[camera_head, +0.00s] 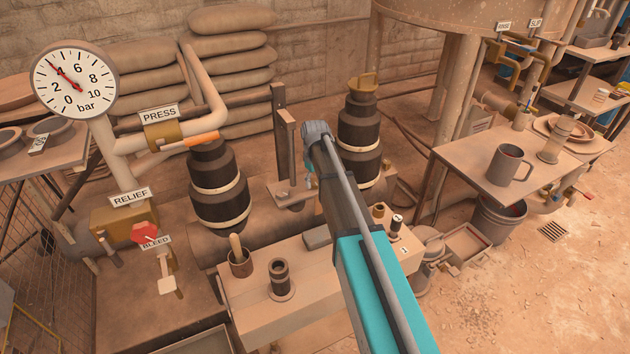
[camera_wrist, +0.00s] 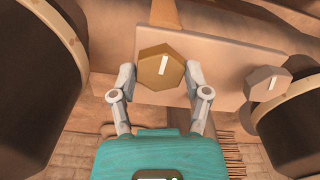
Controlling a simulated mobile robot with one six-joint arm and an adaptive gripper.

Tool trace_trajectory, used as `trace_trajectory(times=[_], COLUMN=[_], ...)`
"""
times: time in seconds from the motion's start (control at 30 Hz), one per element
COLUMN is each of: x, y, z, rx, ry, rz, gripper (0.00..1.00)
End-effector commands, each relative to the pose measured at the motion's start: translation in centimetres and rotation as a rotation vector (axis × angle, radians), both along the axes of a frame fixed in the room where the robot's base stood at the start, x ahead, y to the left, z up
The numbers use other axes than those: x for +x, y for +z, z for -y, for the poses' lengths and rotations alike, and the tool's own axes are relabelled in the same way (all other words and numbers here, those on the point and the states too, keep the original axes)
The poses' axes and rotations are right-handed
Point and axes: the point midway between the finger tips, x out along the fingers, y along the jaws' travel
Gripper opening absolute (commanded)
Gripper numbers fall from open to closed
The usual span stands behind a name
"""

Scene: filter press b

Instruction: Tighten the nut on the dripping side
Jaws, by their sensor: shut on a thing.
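A brass-coloured six-sided nut (camera_wrist: 158,78) with a white mark on its face sits on a tan plate (camera_wrist: 222,62) in the wrist view. My gripper (camera_wrist: 160,76) is shut on this nut, one grey finger on each side. A second, greyer nut (camera_wrist: 268,84) with a white mark sits on the plate's right end, clear of my fingers. In the head view my arm hides most of the gripper and the brass nut. I cannot see any drip in either view.
Two dark banded cylinders, left (camera_head: 216,186) and right (camera_head: 359,130), flank my arm. A bench (camera_head: 262,318) with a cup (camera_head: 240,263) stands in front. The pressure gauge (camera_head: 75,78) needle points near 4 bar.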

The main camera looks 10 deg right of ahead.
Motion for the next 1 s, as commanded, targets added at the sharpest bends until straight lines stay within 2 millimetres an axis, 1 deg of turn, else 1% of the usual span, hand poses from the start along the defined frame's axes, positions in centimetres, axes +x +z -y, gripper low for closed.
trace_trajectory(times=[0.03, 0.17, 0.2, 0.73, 1.0], x=[0.07, 0.07, 0.06, 0.02, 0.01], y=[0.00, 0.00, 0.00, 0.00, 0.00], z=[0.03, 0.02, 0.03, 0.00, 0.00], rx=[-0.001, -0.001, -0.001, 0.000, 0.000], ry=[0.000, 0.001, 0.001, 0.009, 0.086], rz=[0.000, 0.000, 0.000, 0.000, 0.000], gripper=[0.63, 0.87, 0.95, 0.96, 0.96])
